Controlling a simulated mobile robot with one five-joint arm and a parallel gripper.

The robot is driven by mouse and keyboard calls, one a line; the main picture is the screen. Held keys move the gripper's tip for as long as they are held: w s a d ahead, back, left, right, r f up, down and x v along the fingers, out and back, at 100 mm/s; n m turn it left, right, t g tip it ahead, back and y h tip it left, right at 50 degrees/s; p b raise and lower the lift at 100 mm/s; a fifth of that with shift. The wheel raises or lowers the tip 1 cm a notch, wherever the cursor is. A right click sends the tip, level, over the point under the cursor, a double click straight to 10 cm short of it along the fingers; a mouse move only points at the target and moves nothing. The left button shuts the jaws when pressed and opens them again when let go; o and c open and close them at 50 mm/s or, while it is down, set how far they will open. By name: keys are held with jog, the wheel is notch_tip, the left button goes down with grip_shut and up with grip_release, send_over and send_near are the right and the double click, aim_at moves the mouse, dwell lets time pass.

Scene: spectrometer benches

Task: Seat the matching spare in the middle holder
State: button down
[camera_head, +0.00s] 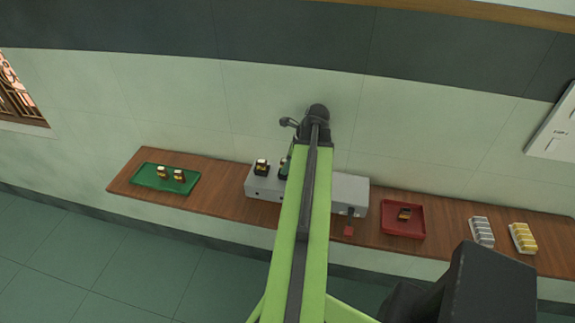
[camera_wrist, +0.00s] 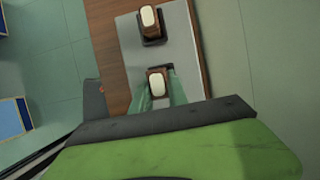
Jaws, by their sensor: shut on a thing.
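My gripper (camera_wrist: 158,82) is shut on a brown spare with a white top (camera_wrist: 157,86), one greenish finger on each side. The held spare is over the grey bench unit (camera_head: 341,187), at a dark holder (camera_wrist: 154,69) partly visible around it. I cannot tell whether it is fully down in it. In the head view my arm hides most of the gripper and the middle of the unit. Another brown, white-topped piece (camera_head: 261,166) stands in the unit's left holder; it also shows in the wrist view (camera_wrist: 149,18). Two similar pieces (camera_head: 170,174) stand on the green tray (camera_head: 150,182).
A red tray (camera_head: 395,232) right of the unit holds one dark brown piece (camera_head: 404,214). A grey rack (camera_head: 481,232) and a yellow-filled rack (camera_head: 523,238) stand further right. The wooden bench (camera_head: 222,197) is bare between green tray and unit.

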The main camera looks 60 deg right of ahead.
jog(key=shift+d+r, duration=0.1)
jog(key=shift+d, duration=0.1)
dwell(0.4)
jog(key=shift+f+b, duration=0.5)
jog(key=shift+f, duration=0.05)
jog(key=shift+s+a+f+b, duration=0.3)
jog(key=shift+a+f+b, duration=0.1)
jog(key=shift+b, duration=0.2)
jog(key=shift+w+d+r+p, duration=0.1)
jog(key=shift+r+p, duration=0.2)
jog(key=shift+p, duration=0.05)
jog(key=shift+w+d+r+p, duration=0.25)
jog(key=shift+r+p, duration=0.1)
jog(key=shift+p, duration=0.2)
jog(key=shift+r, duration=0.15)
jog(key=shift+f, duration=0.35)
jog(key=shift+s+a+f+b, duration=0.1)
jog(key=shift+s+f+b, duration=0.1)
jog(key=shift+b, duration=0.3)
